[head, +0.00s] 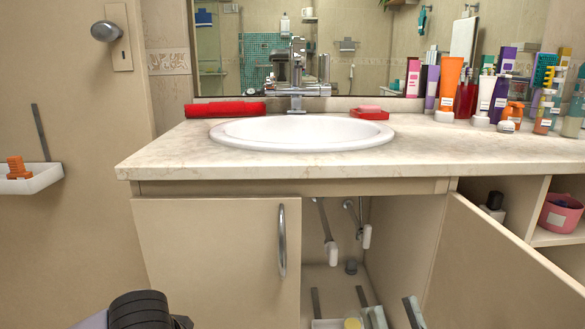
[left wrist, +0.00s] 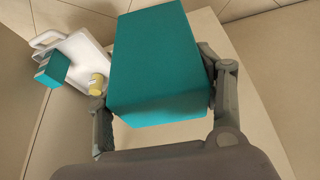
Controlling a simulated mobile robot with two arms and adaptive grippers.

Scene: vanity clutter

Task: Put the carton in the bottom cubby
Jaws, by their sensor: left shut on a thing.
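The teal carton (left wrist: 160,62) is between the fingers of my left gripper (left wrist: 157,85) in the left wrist view. The gripper is shut on its sides. I cannot make out this carton or the left gripper in the head view. A dark rounded part of one of my arms (head: 140,311) shows at the lower left of the head view. I cannot make out the right gripper's fingers. At the right, the lower cubby (head: 563,262) sits under a shelf board and is partly hidden behind the open cabinet door (head: 490,270).
A white caddy (left wrist: 72,68) holds a smaller teal box (left wrist: 53,69) and a yellow jar (left wrist: 97,84). The left door (head: 215,255) is shut. Bottles crowd the counter's right end.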

